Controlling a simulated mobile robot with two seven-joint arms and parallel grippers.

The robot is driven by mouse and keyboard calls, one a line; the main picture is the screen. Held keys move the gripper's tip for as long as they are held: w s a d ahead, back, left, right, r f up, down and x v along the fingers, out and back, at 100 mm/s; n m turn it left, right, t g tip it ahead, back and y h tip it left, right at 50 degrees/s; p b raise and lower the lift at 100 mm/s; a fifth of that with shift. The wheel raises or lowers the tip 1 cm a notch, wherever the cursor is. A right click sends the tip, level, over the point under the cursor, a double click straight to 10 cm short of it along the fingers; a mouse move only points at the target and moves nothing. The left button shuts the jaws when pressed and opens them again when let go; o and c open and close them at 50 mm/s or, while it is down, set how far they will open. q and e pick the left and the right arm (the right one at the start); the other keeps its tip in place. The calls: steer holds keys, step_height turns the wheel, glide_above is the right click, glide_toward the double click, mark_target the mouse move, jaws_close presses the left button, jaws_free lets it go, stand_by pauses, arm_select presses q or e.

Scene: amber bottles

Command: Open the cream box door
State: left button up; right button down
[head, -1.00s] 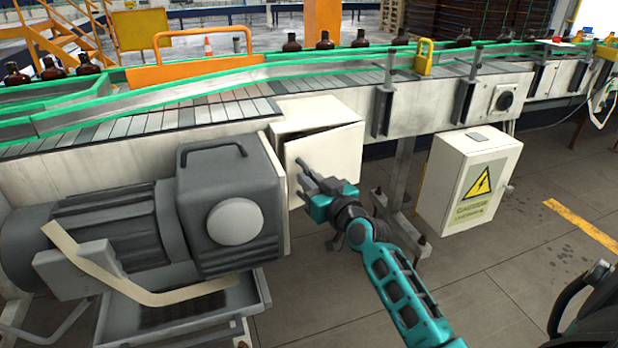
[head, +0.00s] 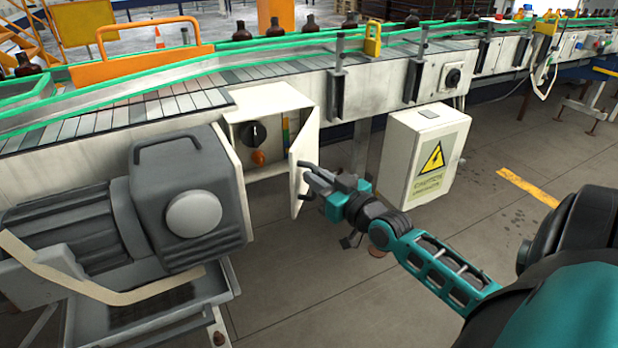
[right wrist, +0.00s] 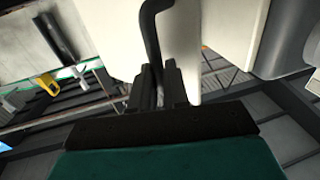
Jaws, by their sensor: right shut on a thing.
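The cream box (head: 268,98) hangs under the conveyor, just right of the grey motor. Its door (head: 305,140) is swung well open on the right side, so the inside shows a black round knob (head: 252,133), an orange knob (head: 258,158) and a coloured strip. My right gripper (head: 308,173) is at the door's lower free edge, shut on the dark door handle. In the right wrist view the fingers (right wrist: 159,82) close around the dark handle (right wrist: 150,35), beside the pale door panel (right wrist: 181,45). My left gripper is not in view.
A grey motor (head: 185,180) stands close on the left. A cream electrical cabinet (head: 425,150) with a yellow warning sign hangs right of the gripper. The conveyor (head: 190,105) carrying amber bottles runs above. The floor (head: 330,300) below is mostly clear.

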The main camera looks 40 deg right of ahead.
steer(key=shift+w+d+r+h, duration=0.1)
steer(key=shift+d+r+h, duration=0.25)
steer(key=shift+d, duration=0.35)
steer(key=c, duration=1.6)
jaws_free()
steer(key=o, duration=0.3)
steer(key=shift+w+d+f, duration=0.1)
steer(key=shift+f, duration=0.1)
steer(key=shift+o, duration=0.8)
steer(key=shift+f, duration=0.15)
steer(key=shift+a, duration=0.2)
steer(key=s, duration=1.3)
steer(key=shift+a, duration=0.2)
